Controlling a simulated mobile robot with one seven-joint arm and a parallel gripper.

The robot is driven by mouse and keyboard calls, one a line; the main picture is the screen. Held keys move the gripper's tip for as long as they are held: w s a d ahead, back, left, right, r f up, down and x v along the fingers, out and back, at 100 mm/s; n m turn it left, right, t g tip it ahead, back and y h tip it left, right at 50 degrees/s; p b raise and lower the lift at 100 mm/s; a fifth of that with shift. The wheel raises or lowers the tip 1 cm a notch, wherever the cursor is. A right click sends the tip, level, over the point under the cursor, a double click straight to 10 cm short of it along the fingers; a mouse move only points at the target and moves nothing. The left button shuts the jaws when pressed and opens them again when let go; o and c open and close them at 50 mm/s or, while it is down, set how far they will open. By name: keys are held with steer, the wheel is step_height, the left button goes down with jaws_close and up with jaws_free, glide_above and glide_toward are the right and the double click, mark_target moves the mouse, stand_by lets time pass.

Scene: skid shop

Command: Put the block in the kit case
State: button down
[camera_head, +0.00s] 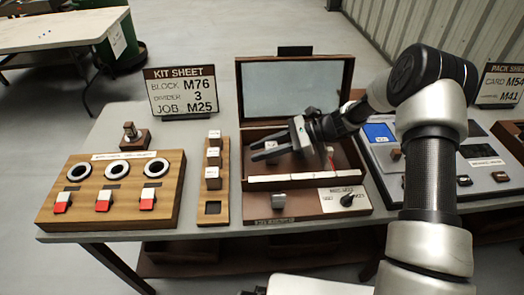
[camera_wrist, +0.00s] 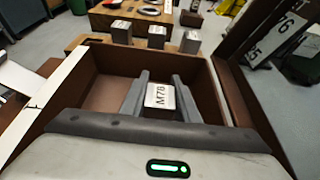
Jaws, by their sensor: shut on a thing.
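The block (camera_wrist: 158,96) is a small metallic cube marked M76 on its pale top. My gripper (camera_wrist: 160,92) is shut on it, with one dark finger on each side. In the wrist view the block appears within the walls of the kit case (camera_wrist: 104,92); whether it touches the floor I cannot tell. In the head view my gripper (camera_head: 262,150) reaches in from the right over the left part of the open brown kit case (camera_head: 345,157). Its lid stands up behind. The kit sheet (camera_head: 182,91) reads block M76, divider 3, job M25.
A wooden block rack (camera_head: 222,187) left of the case holds several blocks and has one empty square recess. A wooden board (camera_head: 165,190) with rings and red-white switches lies further left. A device panel (camera_head: 447,160) stands right.

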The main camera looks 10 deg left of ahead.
steer(key=shift+f, duration=0.2)
steer(key=c, duration=1.4)
jaws_free()
steer(key=shift+r, duration=0.1)
steer(key=shift+o, duration=0.2)
